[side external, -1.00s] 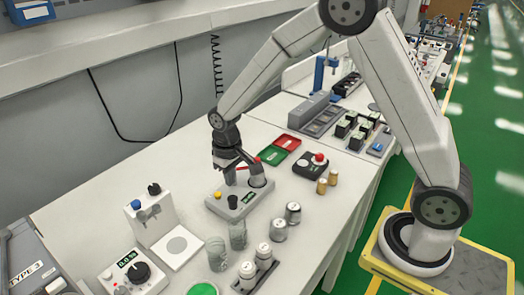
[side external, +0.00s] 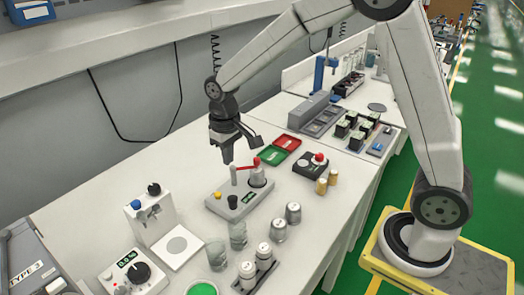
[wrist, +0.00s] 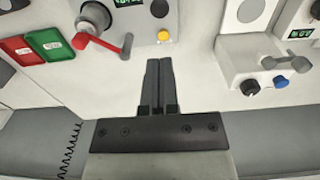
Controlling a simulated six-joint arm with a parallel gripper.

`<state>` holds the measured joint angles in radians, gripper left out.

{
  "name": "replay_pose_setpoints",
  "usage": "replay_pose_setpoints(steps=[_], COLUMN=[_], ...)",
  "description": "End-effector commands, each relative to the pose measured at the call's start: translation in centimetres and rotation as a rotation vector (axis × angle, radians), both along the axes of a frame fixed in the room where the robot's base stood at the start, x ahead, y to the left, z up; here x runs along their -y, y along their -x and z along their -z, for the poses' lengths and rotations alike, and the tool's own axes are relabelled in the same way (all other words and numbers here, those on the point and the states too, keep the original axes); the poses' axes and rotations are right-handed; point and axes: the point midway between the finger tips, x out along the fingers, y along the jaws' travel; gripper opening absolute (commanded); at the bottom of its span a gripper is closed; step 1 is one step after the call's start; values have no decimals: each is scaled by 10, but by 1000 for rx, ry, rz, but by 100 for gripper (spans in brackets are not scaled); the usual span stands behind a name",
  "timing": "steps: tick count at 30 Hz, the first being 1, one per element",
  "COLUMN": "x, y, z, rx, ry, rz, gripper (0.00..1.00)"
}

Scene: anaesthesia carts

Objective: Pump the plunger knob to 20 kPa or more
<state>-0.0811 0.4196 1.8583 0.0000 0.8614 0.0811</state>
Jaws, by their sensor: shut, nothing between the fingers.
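The pump unit (side external: 218,207) is a grey block on the bench with a small digital display (side external: 249,197), whose reading is too small to tell. A black knob (side external: 232,201) and a yellow button (side external: 218,195) sit on its left part. A red lever arm (side external: 246,164) with a grey upright grip runs from the grey cylinder at its right end. I cannot tell which part is the plunger knob. My gripper (side external: 227,161) is shut and empty, above and behind the unit. In the wrist view its fingertips (wrist: 160,63) are beside the red lever (wrist: 98,43), apart from it.
Red and green trays (side external: 272,153) lie behind to the right, near a red-button box (side external: 311,165). A white stand (side external: 153,219) is to the left. Metal canisters (side external: 279,229) and glass beakers (side external: 217,254) stand in front. Bare bench lies behind the unit.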

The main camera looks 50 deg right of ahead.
Motion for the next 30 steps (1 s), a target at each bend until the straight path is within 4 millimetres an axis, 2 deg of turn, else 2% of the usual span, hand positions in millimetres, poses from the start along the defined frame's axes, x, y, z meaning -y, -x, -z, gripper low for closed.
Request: replay_pose_setpoints(steps=[22, 26, 30], x=[0, 2, 7], y=[1, 7, 22], z=[0, 1, 2], rx=[1, 11, 34], ry=[0, -1, -2], rz=[0, 1, 2], gripper=[0, 0, 0])
